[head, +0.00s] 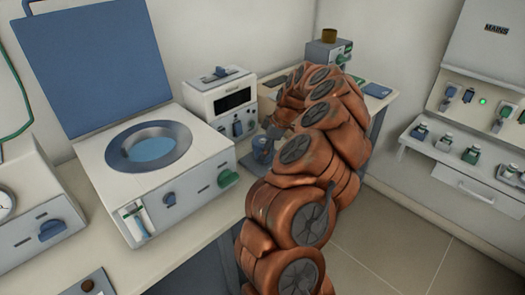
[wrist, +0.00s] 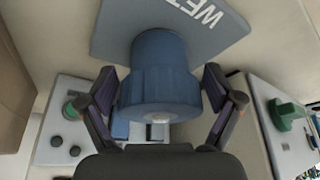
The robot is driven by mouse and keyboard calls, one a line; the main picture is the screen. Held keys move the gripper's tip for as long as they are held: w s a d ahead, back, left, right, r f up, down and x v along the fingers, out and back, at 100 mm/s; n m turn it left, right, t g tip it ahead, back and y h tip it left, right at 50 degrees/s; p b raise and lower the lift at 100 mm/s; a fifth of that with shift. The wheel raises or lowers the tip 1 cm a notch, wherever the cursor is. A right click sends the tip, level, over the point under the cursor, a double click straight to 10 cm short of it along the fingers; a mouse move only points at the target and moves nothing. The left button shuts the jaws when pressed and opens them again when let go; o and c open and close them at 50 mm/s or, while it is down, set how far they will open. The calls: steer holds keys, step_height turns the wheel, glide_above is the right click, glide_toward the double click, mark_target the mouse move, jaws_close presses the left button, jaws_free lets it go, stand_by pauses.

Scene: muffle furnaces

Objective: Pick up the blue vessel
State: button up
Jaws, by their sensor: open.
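The blue vessel (wrist: 158,72) is a round, ribbed container in the middle of the wrist view. It stands at a grey-blue mat (wrist: 113,30) with large pale letters, of which "WE" shows. My gripper (wrist: 160,88) is open, with one dark finger on each side of the vessel. Narrow gaps seem to show between the fingers and its sides; I cannot tell whether either touches. In the head view the blue vessel (head: 262,149) is small on the bench, just left of my arm, which hides most of my gripper.
A white apparatus with a raised blue lid (head: 92,62) and a round basin stands left of the vessel. A white box with a dark display (head: 222,102) is behind it. A wall shelf (head: 462,158) with several small items is at right. Floor (head: 385,245) is clear there.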

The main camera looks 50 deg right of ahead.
steer(key=shift+x, duration=1)
steer(key=shift+r, duration=0.15)
steer(key=c, duration=1.3)
